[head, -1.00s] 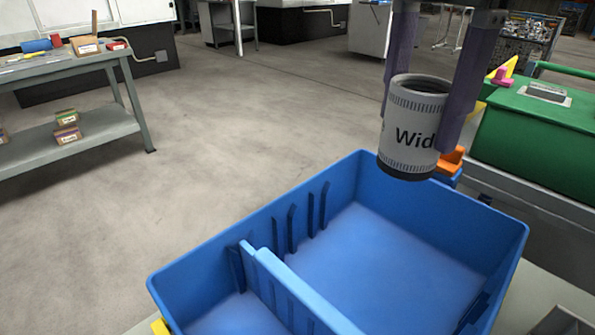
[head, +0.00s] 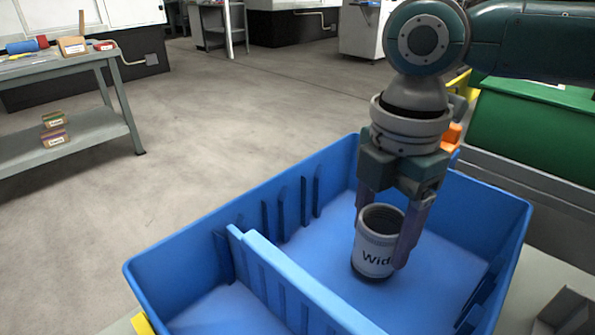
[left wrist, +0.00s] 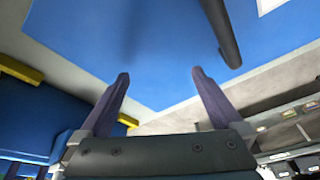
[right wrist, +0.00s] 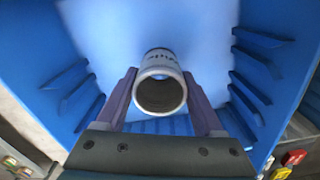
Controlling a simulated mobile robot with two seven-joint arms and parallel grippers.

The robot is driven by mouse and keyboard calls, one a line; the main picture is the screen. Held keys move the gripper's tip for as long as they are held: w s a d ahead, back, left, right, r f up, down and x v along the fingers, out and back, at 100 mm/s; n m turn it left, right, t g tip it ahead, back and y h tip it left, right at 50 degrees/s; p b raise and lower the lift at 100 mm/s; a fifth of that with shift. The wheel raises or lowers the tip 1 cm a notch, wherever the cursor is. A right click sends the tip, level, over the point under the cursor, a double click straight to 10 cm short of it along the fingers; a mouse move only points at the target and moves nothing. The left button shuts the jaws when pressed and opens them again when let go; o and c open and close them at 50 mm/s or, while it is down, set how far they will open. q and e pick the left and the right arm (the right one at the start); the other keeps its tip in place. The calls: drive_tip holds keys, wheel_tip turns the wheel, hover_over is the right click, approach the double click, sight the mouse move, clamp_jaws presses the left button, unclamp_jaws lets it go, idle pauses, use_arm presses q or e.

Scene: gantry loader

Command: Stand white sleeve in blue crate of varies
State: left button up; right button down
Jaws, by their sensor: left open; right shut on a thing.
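The white sleeve (head: 376,246) is a short open tube with dark print, upright with a slight tilt, inside the far, larger compartment of the blue crate (head: 200,248). My right gripper (head: 382,243) reaches down into the crate and is shut on the sleeve, one finger on each side. In the right wrist view the sleeve (right wrist: 160,88) sits between the fingers, its dark open end toward the camera. Whether its base touches the crate floor is hard to tell. My left gripper (left wrist: 158,78) is open and empty, seen only in its own wrist view.
A light blue divider (head: 290,285) splits the crate, with slotted ribs along the walls. A green box (head: 530,130) and an orange item (head: 450,137) stand beyond the crate at right. A grey workbench (head: 75,65) stands at far left. Floor around the sleeve looks clear.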

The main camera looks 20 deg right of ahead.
use_arm(q)
drive_tip(key=shift+f, duration=0.1)
use_arm(e)
drive_tip(key=shift+f, duration=0.4)
drive_tip(key=shift+f, duration=0.15)
use_arm(q)
drive_tip(key=shift+d, duration=0.1)
use_arm(e)
unclamp_jaws()
use_arm(q)
wheel_tip(320, 180, up, 2)
drive_tip(key=shift+r+p, duration=0.2)
drive_tip(key=shift+p, duration=1.05)
use_arm(e)
wheel_tip(320, 180, up, 11)
drive_tip(key=shift+w+r, duration=0.1)
drive_tip(key=shift+r, duration=0.55)
use_arm(q)
drive_tip(key=shift+r, duration=0.1)
